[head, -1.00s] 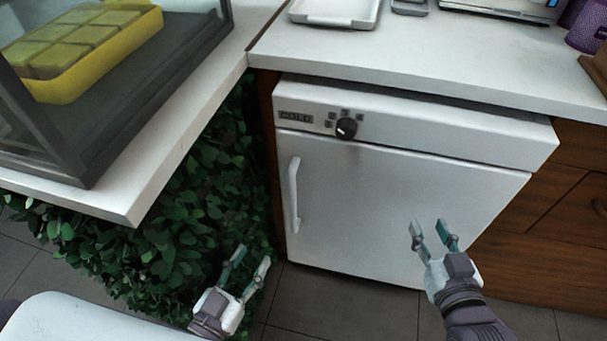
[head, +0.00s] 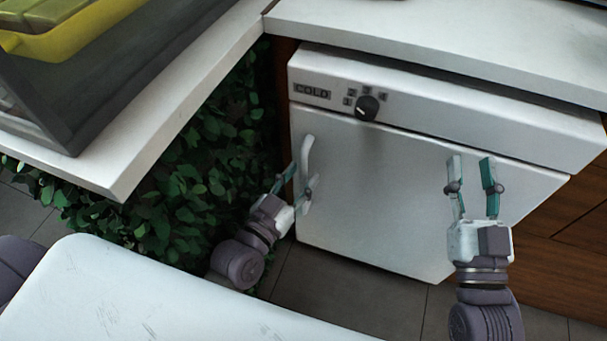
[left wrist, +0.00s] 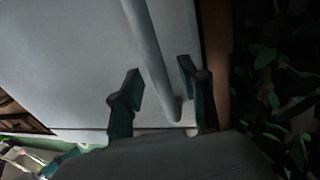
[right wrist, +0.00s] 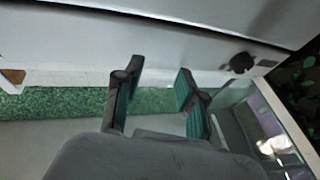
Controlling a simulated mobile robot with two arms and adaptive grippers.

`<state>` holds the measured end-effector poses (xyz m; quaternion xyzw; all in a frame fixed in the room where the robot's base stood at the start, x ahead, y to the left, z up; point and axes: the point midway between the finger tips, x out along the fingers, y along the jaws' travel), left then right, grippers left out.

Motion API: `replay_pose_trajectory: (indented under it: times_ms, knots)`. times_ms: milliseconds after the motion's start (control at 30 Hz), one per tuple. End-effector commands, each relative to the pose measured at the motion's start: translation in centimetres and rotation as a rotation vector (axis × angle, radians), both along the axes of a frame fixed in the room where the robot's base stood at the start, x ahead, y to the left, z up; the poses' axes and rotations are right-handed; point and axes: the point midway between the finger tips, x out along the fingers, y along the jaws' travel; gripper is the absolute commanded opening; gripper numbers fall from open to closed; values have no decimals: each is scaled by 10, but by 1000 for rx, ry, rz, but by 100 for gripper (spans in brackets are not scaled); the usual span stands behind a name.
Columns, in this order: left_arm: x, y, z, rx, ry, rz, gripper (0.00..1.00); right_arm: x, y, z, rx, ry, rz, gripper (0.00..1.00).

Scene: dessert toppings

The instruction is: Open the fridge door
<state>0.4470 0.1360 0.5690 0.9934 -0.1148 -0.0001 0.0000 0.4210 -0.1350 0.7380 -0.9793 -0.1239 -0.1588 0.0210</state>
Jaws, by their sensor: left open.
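The white fridge (head: 400,190) stands under the counter with its door shut flush. Its white vertical handle (head: 307,160) is on the door's left side. My left gripper (head: 298,180) is open at the handle's lower part. In the left wrist view, the handle (left wrist: 150,60) runs down between the two open fingers (left wrist: 160,85), with gaps on both sides. My right gripper (head: 472,172) is open and empty in front of the door's right part. In the right wrist view, its fingers (right wrist: 158,85) are apart with nothing between them.
A dark knob (head: 367,108) sits on the fridge's top panel. The white counter (head: 450,40) lies above. Green foliage (head: 215,150) and a counter corner (head: 110,180) are at the left. Wooden drawers (head: 570,240) stand at the right. Grey floor tiles show below.

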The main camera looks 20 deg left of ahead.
Motion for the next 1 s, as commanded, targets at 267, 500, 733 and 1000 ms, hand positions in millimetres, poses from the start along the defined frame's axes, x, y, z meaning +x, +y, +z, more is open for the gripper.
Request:
replay_pose_trajectory:
  times_ms: [267,500,733,1000]
  knots:
    - [14,-4,0,0,1,0,43,-4,1,12,20,-73,5,40]
    - [14,-4,0,0,0,0,37,-4,1,12,20,-73,5,40]
    - [14,-3,0,0,0,0,0,-4,1,12,20,-73,5,40]
    - [14,-3,0,1,0,0,0,-4,1,12,20,-72,5,40]
